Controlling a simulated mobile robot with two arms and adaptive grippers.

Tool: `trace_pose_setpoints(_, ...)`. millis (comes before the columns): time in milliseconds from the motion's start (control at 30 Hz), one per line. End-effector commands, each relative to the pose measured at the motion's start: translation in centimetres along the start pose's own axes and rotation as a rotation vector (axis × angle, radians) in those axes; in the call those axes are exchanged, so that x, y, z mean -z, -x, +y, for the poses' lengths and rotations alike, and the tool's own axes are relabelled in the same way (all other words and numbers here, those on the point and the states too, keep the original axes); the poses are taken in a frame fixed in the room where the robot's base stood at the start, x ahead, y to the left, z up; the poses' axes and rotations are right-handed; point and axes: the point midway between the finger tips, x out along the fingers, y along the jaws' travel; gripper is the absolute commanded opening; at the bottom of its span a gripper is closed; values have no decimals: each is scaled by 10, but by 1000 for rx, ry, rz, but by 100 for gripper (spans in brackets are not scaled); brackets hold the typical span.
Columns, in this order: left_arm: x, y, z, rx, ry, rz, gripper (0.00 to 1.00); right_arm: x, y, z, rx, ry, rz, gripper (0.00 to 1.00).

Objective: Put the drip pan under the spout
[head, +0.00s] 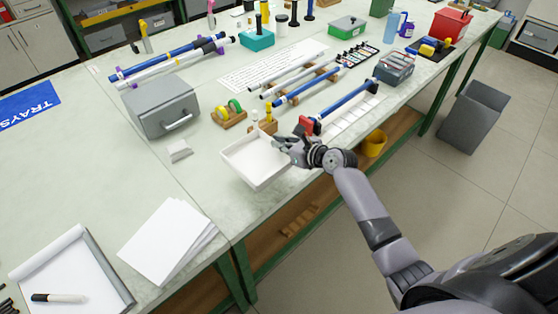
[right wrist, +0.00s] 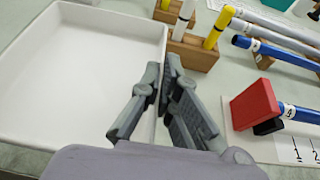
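The drip pan is a shallow white rectangular tray (head: 252,165), empty, at the front edge of the table in the head view. It fills the left of the right wrist view (right wrist: 75,75). My right gripper (head: 285,145) is at the pan's right wall, with its fingers closed on either side of that wall (right wrist: 163,95). I cannot tell whether the pan rests on the table or is slightly lifted. I cannot pick out a spout for certain. A red block (head: 309,125) sits at the near end of a blue rod (head: 345,107), right of the pan. My left gripper is not in view.
A wooden holder with tape rolls (head: 229,119) and a small wooden block with upright markers (head: 265,126) stand just behind the pan. A grey box (head: 162,105) is further left. Paper sheets (head: 168,242) lie at the front left.

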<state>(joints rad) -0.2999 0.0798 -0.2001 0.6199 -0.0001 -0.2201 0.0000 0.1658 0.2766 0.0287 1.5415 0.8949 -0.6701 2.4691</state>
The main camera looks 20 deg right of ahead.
Motion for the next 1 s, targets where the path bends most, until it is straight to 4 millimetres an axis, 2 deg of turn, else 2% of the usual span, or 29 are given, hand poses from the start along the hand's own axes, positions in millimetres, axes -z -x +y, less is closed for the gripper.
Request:
trace_pose_setpoints(33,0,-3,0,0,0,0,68,10,-4,-1,2,-1,1,0)
trace_pose_setpoints(233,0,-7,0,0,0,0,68,25,-11,-1,0,-1,-1,0)
trace_pose_setpoints(400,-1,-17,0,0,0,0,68,50,-21,-1,0,0,0,0)
trace_pose_setpoints(500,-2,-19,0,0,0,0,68,59,-25,-1,1,1,-1,0)
trace_pose_setpoints(933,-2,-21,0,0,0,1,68,64,-27,-1,1,-1,-2,0)
trace_pose_setpoints(1000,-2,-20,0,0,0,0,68,64,-26,-1,1,0,0,8)
